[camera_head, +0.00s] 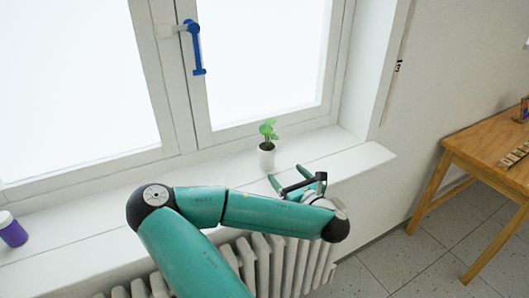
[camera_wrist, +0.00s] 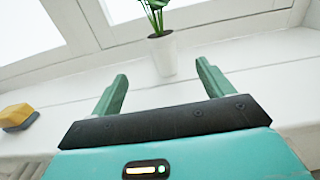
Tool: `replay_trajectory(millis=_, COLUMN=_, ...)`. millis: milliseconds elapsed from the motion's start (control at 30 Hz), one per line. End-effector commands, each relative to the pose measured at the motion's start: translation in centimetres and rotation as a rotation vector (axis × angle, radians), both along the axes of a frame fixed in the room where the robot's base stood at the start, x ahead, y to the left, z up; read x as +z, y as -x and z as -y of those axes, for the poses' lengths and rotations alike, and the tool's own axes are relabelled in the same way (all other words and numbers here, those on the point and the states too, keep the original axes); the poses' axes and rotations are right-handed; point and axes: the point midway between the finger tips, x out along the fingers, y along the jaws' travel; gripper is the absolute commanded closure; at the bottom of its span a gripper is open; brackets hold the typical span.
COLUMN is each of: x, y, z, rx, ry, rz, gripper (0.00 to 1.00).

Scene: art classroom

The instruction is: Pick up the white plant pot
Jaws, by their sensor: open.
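The white plant pot (camera_head: 267,157) stands upright on the windowsill, close to the window frame, with a small green plant (camera_head: 268,129) in it. My gripper (camera_head: 296,178) is over the sill, a little in front and to the right of the pot. In the wrist view the pot (camera_wrist: 163,54) is beyond the fingertips, above the gap between them. The gripper (camera_wrist: 161,75) is open, with nothing between its fingers. The pot is apart from the fingers.
The white windowsill (camera_head: 345,160) runs under the window, with a radiator (camera_head: 262,262) below. A purple jar with a white lid (camera_head: 12,230) stands at far left. A yellow and grey object (camera_wrist: 17,117) lies on the sill in the wrist view. A wooden table (camera_head: 480,150) is at right.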

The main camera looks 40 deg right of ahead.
Motion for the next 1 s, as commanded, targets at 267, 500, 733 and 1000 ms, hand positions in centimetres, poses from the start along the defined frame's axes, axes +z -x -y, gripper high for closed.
replay_trajectory(millis=267, x=0.1, y=-3.2, z=1.0, rx=0.005, ry=0.002, rz=0.000, gripper=0.20)
replay_trajectory(millis=500, x=0.1, y=-6.9, z=2.2, rx=0.003, ry=0.002, rz=0.000, gripper=0.20)
replay_trajectory(millis=733, x=0.1, y=-8.7, z=2.9, rx=0.002, ry=0.002, rz=-0.001, gripper=0.20)
replay_trajectory(millis=1000, x=0.2, y=-12.4, z=4.3, rx=0.003, ry=0.001, rz=0.000, gripper=0.20)
